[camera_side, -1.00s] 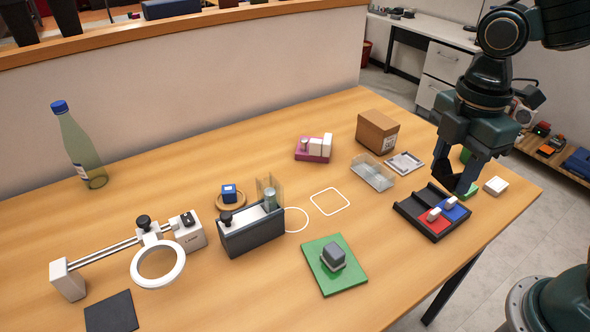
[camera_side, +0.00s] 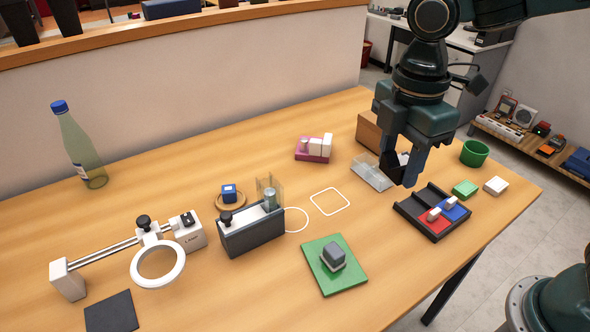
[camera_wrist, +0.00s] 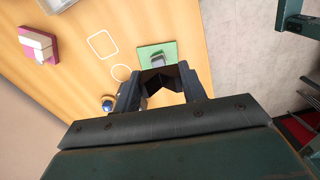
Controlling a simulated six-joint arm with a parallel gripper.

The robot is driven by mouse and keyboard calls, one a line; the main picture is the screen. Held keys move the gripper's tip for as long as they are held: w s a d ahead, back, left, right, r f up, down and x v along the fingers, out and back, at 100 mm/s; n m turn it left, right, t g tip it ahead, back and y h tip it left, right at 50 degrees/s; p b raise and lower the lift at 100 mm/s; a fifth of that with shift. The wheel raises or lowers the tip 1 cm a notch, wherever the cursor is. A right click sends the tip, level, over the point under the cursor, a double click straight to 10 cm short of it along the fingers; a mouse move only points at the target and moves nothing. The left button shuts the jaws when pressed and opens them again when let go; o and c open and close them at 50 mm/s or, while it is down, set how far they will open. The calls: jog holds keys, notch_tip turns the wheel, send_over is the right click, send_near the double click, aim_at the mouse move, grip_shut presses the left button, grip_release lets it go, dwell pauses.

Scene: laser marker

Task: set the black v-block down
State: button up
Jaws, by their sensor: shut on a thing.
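My gripper (camera_side: 401,170) is shut on the black v-block (camera_side: 402,160) and holds it in the air, between the clear tray and the black sorting tray in the side view. The fingers hide part of the block there. In the wrist view the v-block (camera_wrist: 163,79) shows dark between the fingertips, with its notch visible. A white rounded-square outline (camera_side: 312,203) and a white ring outline (camera_side: 306,218) are marked on the table, left of my gripper. Both outlines are empty.
A black tray (camera_side: 408,211) with red and blue sections is right of my gripper. A clear tray (camera_side: 371,174), brown box (camera_side: 368,132) and pink block (camera_side: 313,156) stand nearby. A green plate (camera_side: 321,276) carries a grey block. A grey-sided device (camera_side: 252,236) stands by the ring.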

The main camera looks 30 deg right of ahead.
jog(key=w+a+n, duration=0.1)
jog(key=w+a, duration=0.2)
jog(key=a, duration=1)
send_over(258, 320)
jog(key=shift+n, duration=0.4)
notch_tip(258, 320, down, 17)
jog(key=shift+r, duration=0.1)
jog(key=shift+f, duration=2.15)
jog(key=shift+f, duration=0.2)
jog(key=o, duration=1)
jog(key=shift+c, duration=0.2)
jog(key=shift+r, duration=0.1)
